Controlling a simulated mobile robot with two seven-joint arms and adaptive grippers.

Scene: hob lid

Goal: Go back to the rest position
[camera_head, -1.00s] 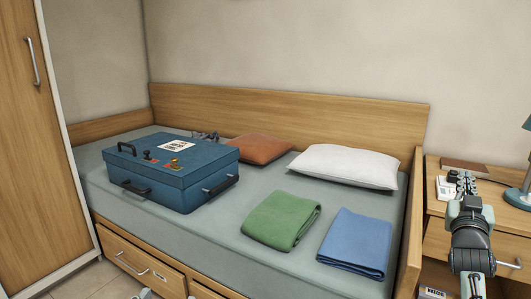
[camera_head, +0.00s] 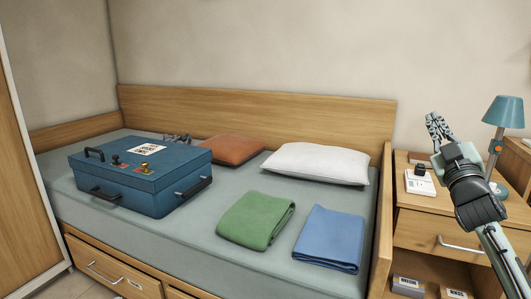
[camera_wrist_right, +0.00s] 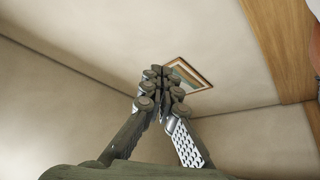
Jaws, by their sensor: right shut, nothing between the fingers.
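My right gripper (camera_head: 432,118) is raised above the nightstand at the right of the head view, pointing up with nothing in it. In the right wrist view its fingers (camera_wrist_right: 157,72) come together at the tips, against the wall and ceiling. My left gripper cannot be made out for certain in the head view.
A blue case (camera_head: 140,182), an orange cushion (camera_head: 232,149), a white pillow (camera_head: 316,163), a green cloth (camera_head: 256,219) and a blue cloth (camera_head: 330,237) lie on the bed (camera_head: 205,240). The nightstand (camera_head: 425,232) holds a teal lamp (camera_head: 505,112), close to my right arm.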

